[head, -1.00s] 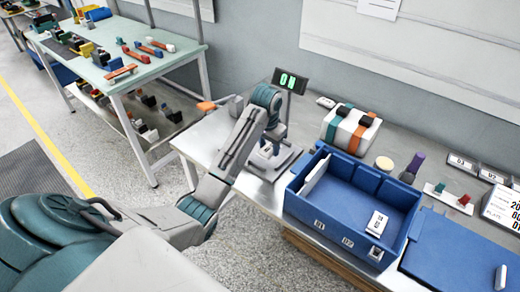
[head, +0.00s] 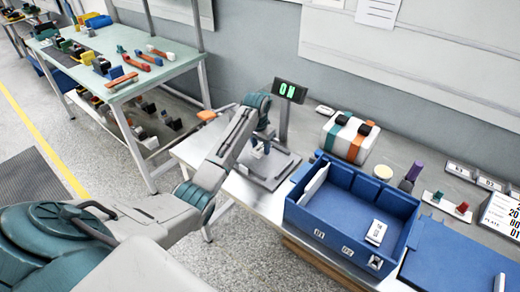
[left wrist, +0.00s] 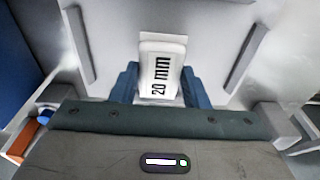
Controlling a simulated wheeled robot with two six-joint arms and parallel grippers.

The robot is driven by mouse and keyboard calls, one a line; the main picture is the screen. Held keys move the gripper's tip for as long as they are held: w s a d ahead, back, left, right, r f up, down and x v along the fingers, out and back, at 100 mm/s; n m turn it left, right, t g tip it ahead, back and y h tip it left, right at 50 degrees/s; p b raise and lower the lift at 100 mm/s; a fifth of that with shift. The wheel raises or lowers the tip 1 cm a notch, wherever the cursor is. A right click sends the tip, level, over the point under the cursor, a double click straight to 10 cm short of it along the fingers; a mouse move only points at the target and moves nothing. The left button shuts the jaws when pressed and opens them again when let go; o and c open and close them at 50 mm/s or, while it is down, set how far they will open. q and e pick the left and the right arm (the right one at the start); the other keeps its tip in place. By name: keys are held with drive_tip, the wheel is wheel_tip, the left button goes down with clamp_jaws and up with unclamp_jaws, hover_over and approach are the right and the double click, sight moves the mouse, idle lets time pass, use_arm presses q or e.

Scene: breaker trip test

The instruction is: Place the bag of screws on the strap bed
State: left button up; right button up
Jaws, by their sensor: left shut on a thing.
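My left gripper (head: 259,150) is over the grey plate (head: 285,166) at the left end of the bench. In the left wrist view its blue fingers (left wrist: 161,86) are shut on a white packet marked "20 mm" (left wrist: 161,72), which I take as the bag of screws. Only a small pale part of it shows in the head view. Whether it touches the plate is unclear. The plate has a raised grey bar on either side in the wrist view. My right gripper is out of view.
A display post (head: 290,92) with green characters stands behind the plate. A blue bin (head: 335,237) right of the plate holds a white labelled piece (head: 376,232) and a standing white panel. A round cream disc (head: 383,171) and a purple-topped item (head: 412,172) sit behind the bin.

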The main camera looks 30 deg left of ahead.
sight(259, 147)
use_arm(q)
drive_tip(key=shift+w+a, duration=0.25)
drive_tip(key=shift+w+a+f, duration=0.1)
drive_tip(key=shift+f, duration=0.1)
wheel_tip(259, 147, down, 2)
drive_tip(key=shift+f+p, duration=0.1)
drive_tip(key=shift+p, duration=0.55)
drive_tip(key=shift+f, duration=0.5)
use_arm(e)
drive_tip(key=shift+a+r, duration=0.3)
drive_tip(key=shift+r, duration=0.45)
use_arm(q)
drive_tip(key=shift+f, duration=0.1)
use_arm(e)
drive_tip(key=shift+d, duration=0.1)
use_arm(q)
drive_tip(key=o, duration=1)
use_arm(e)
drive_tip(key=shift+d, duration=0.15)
